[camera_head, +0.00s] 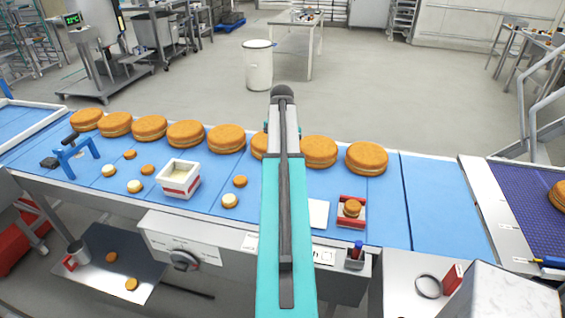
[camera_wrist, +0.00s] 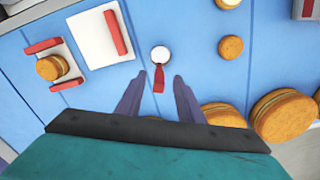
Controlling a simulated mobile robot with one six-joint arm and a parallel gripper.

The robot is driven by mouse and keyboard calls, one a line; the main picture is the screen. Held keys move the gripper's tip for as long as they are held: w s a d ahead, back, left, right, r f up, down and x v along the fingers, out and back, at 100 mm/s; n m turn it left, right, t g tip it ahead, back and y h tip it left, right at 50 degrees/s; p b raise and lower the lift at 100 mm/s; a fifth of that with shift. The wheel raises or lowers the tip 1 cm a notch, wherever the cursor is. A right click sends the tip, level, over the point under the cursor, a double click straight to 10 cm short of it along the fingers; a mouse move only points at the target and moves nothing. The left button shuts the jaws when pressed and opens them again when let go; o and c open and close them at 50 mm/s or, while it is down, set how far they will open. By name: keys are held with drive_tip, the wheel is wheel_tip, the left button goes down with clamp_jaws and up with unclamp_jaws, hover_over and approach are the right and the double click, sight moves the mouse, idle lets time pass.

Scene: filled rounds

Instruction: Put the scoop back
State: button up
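The scoop (camera_wrist: 160,54) shows in the wrist view as a pale round head with a short red handle, on the blue belt. My gripper (camera_wrist: 159,81) is open; its two dark fingers appear on either side of the red handle, with gaps on both sides. I cannot tell how far above the belt the fingertips are. In the head view my arm hides the scoop and the fingertips. A white tub (camera_head: 178,183) with a red band and pale filling stands left of my arm; its edge shows in the wrist view (camera_wrist: 305,10).
Large filled rounds (camera_head: 227,139) line the far side of the belt (camera_head: 440,195). Small rounds (camera_head: 240,181) lie around the tub. A white square (camera_head: 318,213), a red fixture (camera_head: 350,224) holding a small round, and a blue stand (camera_head: 78,157) are also there.

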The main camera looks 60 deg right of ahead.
wheel_tip(320, 180, up, 5)
drive_tip(key=shift+f, duration=0.1)
idle(0.3)
idle(0.8)
